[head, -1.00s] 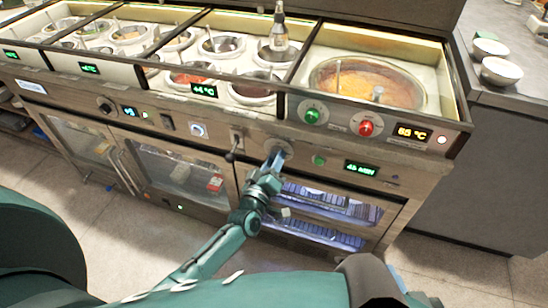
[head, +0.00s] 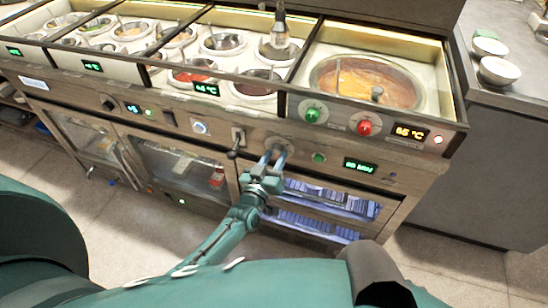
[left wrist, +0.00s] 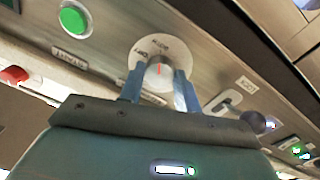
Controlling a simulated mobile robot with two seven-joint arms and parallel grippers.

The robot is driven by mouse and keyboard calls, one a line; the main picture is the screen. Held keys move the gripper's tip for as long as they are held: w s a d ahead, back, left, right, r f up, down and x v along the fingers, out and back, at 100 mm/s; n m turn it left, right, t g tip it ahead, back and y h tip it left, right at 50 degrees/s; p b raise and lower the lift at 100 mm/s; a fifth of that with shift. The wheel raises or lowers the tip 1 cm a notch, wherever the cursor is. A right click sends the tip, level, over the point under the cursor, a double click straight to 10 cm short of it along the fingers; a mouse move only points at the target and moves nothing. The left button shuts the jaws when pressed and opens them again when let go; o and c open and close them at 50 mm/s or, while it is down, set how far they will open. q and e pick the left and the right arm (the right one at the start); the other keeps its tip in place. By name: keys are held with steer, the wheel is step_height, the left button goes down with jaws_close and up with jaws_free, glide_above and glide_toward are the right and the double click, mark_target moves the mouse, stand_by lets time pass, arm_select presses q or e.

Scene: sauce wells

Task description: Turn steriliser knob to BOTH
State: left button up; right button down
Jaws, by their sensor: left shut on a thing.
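The steriliser knob (left wrist: 160,75) is a grey round knob with a red pointer line, on a pale dial plate (left wrist: 147,44) with small lettering. The left wrist view shows the pointer running roughly up the picture, toward lettering that looks like BOTH; I cannot tell whether it lines up exactly. My left gripper (left wrist: 158,88) is shut on the knob, one blue-grey finger on each side. In the head view my left gripper (head: 275,156) reaches the front panel above the blue-lit steriliser cabinet (head: 325,202) and mostly hides the knob. My right gripper is not in view.
A green button (head: 319,158) and a green timer display (head: 360,166) sit right of the knob. A lever (head: 234,148) sticks out close to its left. Sauce wells and a large soup pot (head: 365,82) are above. The floor in front is clear.

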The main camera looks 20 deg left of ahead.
arm_select(q)
steer(key=o, duration=1)
steer(key=shift+s, duration=0.15)
